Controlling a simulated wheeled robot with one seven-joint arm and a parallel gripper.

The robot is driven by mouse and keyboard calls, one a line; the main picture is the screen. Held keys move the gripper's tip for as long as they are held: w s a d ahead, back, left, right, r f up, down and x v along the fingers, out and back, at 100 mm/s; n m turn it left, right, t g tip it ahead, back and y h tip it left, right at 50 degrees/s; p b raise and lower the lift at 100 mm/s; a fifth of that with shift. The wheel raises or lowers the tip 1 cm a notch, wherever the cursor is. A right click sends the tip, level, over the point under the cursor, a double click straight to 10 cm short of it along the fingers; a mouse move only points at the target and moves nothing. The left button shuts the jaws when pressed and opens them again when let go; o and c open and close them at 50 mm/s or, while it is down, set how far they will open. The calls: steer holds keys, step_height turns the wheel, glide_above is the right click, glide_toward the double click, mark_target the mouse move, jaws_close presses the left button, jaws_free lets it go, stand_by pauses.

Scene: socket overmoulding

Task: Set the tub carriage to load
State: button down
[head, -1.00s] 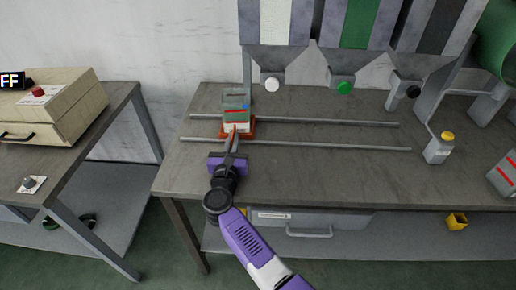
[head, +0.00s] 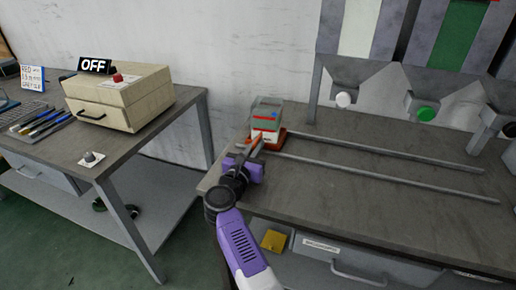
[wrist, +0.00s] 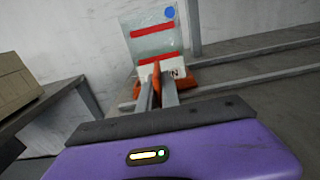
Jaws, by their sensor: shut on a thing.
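The orange tub carriage (head: 284,138) sits on two parallel rails at the left end of the bench, against the left ends of the rails or close to them. A grey translucent tub (head: 266,113) with red bands and a blue dot stands upright on it; the tub also shows in the wrist view (wrist: 153,42). My gripper (head: 256,139) is at the front of the carriage. In the wrist view its fingers (wrist: 158,88) are shut on an orange part of the carriage, which the fingers partly hide. I see no load mark.
The rails (head: 390,178) run clear to the right, past hoppers with a white (head: 343,99) and a green outlet (head: 426,113). A second table on the left holds a beige box (head: 120,95) with an OFF sign (head: 94,66) and a knob (head: 91,157). A gap separates the tables.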

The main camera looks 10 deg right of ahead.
steer(key=shift+w+a+r, duration=0.1)
steer(key=shift+w+a, duration=0.05)
steer(key=shift+a, duration=0.2)
steer(key=c, duration=1.6)
jaws_free()
steer(key=shift+o, duration=0.2)
steer(key=shift+d, duration=0.1)
steer(key=shift+p+v, duration=0.45)
steer(key=shift+v, duration=3.45)
